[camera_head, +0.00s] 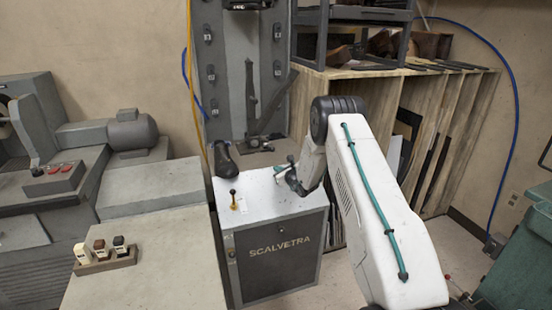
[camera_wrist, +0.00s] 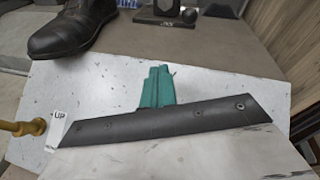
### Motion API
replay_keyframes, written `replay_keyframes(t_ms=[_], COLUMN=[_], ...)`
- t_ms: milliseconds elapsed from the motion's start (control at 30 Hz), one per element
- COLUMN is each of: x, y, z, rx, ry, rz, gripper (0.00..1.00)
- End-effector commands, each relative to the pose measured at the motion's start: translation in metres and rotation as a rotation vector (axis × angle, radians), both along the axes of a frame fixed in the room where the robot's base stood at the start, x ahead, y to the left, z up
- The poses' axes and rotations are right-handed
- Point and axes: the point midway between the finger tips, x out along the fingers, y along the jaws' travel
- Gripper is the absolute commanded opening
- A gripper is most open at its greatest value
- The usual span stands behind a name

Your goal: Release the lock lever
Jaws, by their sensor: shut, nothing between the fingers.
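A small brass lever with a dark knob (camera_head: 233,197) stands roughly upright on the grey top of the SCALVETRA machine, beside a small pale label. It is likely the lock lever. In the wrist view, part of a brass fitting (camera_wrist: 28,128) shows at the left edge, beside a label reading UP (camera_wrist: 59,116). My gripper (camera_head: 281,174) is above the right part of the machine top, to the right of the lever and apart from it. In the wrist view, my gripper's teal fingers (camera_wrist: 158,80) are shut and empty. The rest of the brass fitting is out of the wrist frame.
A black shoe (camera_head: 222,160) sits at the back left of the machine top; it also shows in the wrist view (camera_wrist: 72,28). The machine's grey column (camera_head: 238,75) rises behind. A bench (camera_head: 150,275) with a small block rack (camera_head: 105,258) stands left.

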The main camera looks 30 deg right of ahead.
Motion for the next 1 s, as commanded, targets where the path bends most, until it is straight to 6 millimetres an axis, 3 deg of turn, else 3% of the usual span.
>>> replay_keyframes(t_ms=[67, 200, 667, 1000], x=[0.008, 0.011, 0.013, 0.064], y=[-0.017, -0.033, -0.036, -0.042], z=[0.013, 0.019, 0.017, 0.007], rx=[0.028, 0.065, 0.075, 0.074], ry=[-0.029, -0.040, -0.035, -0.035], rz=[-0.073, -0.149, -0.167, -0.164], gripper=[0.00, 0.00, 0.00, 0.00])
